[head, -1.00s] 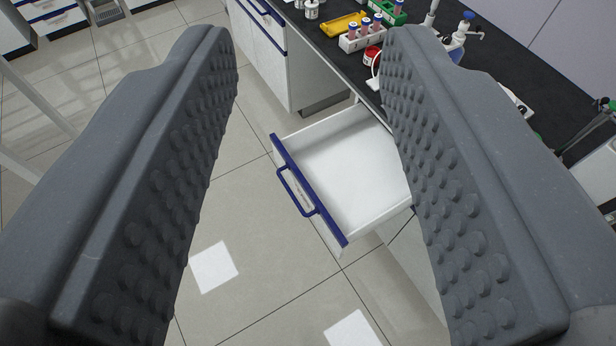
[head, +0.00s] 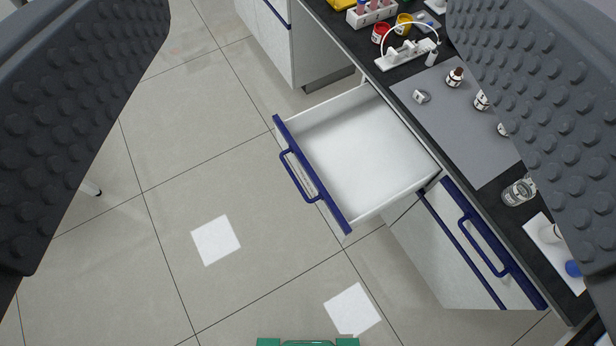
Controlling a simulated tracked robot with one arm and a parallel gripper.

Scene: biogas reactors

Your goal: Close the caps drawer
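The open drawer (head: 365,150) is white with a blue front edge and a blue bar handle (head: 299,177). It sticks out to the left from under the dark bench and looks empty. I take it as the caps drawer, but I cannot read a label. My gripper (head: 308,130) is wide open and empty, with one studded grey finger at each side of the picture. The drawer shows between the fingers, below and apart from them. The right finger hides part of the bench.
A shut drawer with a blue handle (head: 483,243) lies to the right.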

